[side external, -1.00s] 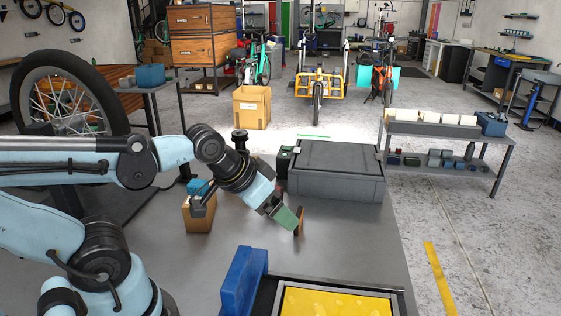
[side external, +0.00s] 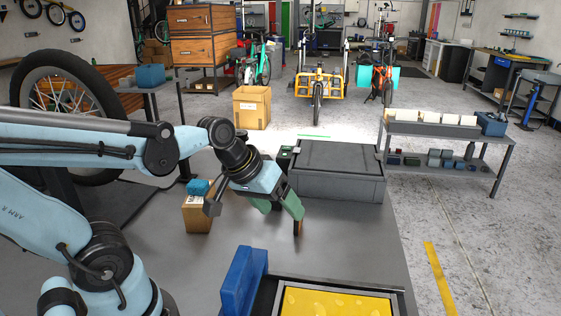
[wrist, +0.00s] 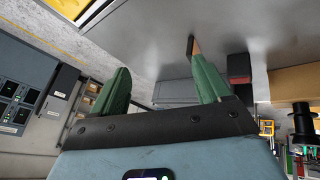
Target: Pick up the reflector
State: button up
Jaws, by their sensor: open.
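A thin brown-orange piece with a dark edge, which looks like the reflector (side external: 297,229), stands upright on the grey bench in the side view. Its upper part is hidden by my finger. In the wrist view the reflector (wrist: 194,46) shows at the tip of the right-hand finger. My gripper (side external: 281,211) points down at it, with its green fingers apart. In the wrist view my gripper (wrist: 158,62) is open with nothing between the fingers. The reflector lines up with one finger, not the gap. I cannot tell whether they touch.
A grey lidded case (side external: 335,172) stands just behind my gripper. A cardboard box (side external: 197,214) with a teal item on it is to the left. A blue bin (side external: 243,280) and a yellow-bottomed tray (side external: 335,302) are at the front. The bench right of the reflector is clear.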

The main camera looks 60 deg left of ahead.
jog(key=w+a+f+n+t+h, duration=0.1)
jog(key=w+a+n+h, duration=0.4)
jog(key=n, duration=0.6)
jog(key=w+a+f+n+t+h, duration=0.15)
jog(key=a+n+h, duration=0.35)
jog(key=n, duration=0.5)
jog(key=shift+y, duration=0.4)
jog(key=shift+w+a+f, duration=0.1)
jog(key=shift+a+f, duration=0.15)
jog(key=shift+f, duration=0.85)
jog(key=shift+w+a+f, duration=0.1)
jog(key=shift+a+f, duration=0.15)
jog(key=shift+f, duration=0.85)
jog(key=shift+w+a+f, duration=0.1)
jog(key=shift+a+f, duration=0.15)
jog(key=shift+f, duration=0.85)
jog(key=x, duration=0.5)
jog(key=shift+r, duration=0.1)
jog(key=c, duration=0.8)
jog(key=shift+r, duration=0.15)
